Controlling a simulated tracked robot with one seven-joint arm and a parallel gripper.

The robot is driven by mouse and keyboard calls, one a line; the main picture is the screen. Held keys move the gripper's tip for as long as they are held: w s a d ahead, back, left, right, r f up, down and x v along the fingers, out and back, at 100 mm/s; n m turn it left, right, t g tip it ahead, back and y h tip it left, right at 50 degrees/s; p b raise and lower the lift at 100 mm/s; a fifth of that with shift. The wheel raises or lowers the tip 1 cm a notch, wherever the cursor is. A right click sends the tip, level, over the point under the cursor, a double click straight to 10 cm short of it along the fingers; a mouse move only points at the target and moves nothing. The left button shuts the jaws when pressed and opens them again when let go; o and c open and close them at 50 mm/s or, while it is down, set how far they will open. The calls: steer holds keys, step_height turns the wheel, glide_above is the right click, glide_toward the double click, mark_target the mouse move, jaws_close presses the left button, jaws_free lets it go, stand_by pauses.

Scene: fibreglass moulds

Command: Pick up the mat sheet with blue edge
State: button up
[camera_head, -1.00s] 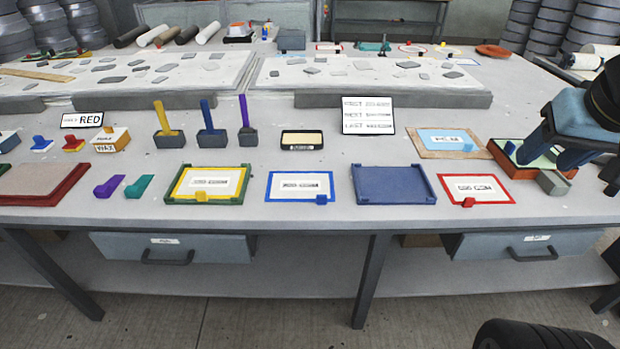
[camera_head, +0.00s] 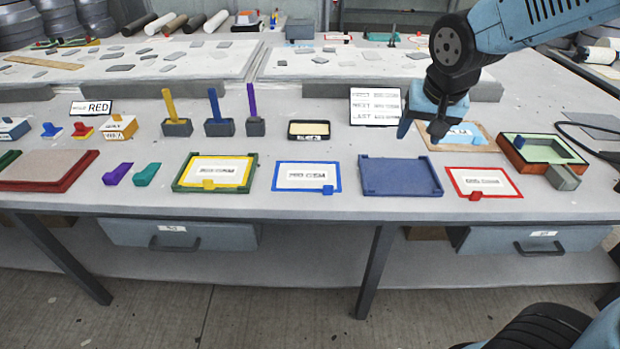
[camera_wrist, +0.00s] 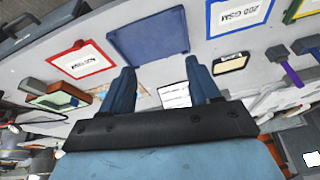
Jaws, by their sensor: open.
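The mat sheet with blue edge (camera_head: 307,177) lies flat on the table front, white with a printed label and a small blue tab at its lower right. In the wrist view it is at the top (camera_wrist: 237,14), partly cut off by the frame edge. My gripper (camera_head: 421,132) is raised above the table, behind and to the right of that sheet, near the sign board and the light-blue sheet. Its two blue fingers (camera_wrist: 163,88) are apart with nothing between them.
An empty blue tray (camera_head: 399,178) sits right of the blue-edged sheet, then a red-edged sheet (camera_head: 483,183). A yellow-edged sheet in a green-rimmed tray (camera_head: 180,184) sits left. Behind stand a black-rimmed box (camera_head: 309,130), upright-handled tools and a sign (camera_head: 374,106).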

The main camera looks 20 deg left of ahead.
steer(key=a+f, duration=0.5)
steer(key=a, duration=0.3)
steer(key=n, duration=0.2)
glide_toward(328, 186)
steer(key=x, duration=0.3)
steer(key=shift+a+f, duration=0.3)
steer(key=shift+f, duration=0.1)
steer(key=shift+d+x, duration=0.15)
steer(key=shift+x, duration=0.85)
steer(key=shift+d+x, duration=0.15)
steer(key=shift+x, duration=0.85)
steer(key=shift+w+a+f, duration=0.1)
steer(key=shift+w+f, duration=0.35)
steer(key=shift+f, duration=0.05)
steer(key=shift+c, duration=0.3)
steer(key=c, duration=1.1)
